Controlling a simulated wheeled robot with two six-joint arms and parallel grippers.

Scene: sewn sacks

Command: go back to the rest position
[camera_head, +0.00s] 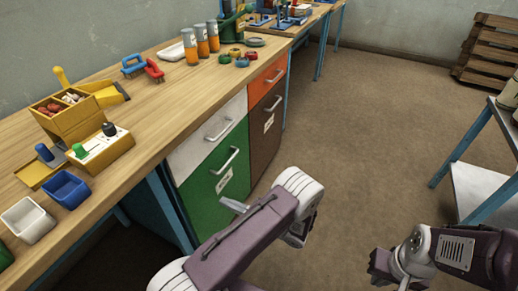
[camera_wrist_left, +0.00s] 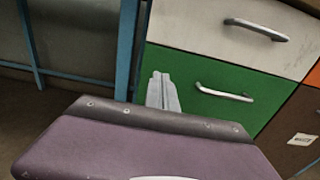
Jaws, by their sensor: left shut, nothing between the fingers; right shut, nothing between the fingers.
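My left gripper (camera_head: 234,205) shows as a grey finger tip past my purple arm link, in front of the green drawer. In the left wrist view its two pale fingers (camera_wrist_left: 162,92) are together with nothing between them, and my arm link hides their base. My right gripper (camera_head: 380,264) is a dark shape at the lower right over the bare floor. It is shut and holds nothing visible; its finger tips are hard to make out.
The wooden bench (camera_head: 150,102) runs along the left with bins and tools. Under it are a green drawer (camera_head: 213,180) and a white drawer (camera_head: 205,138) with protruding handles. A blue-legged metal table (camera_head: 470,185) stands at right. The brown floor (camera_head: 370,130) between is clear.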

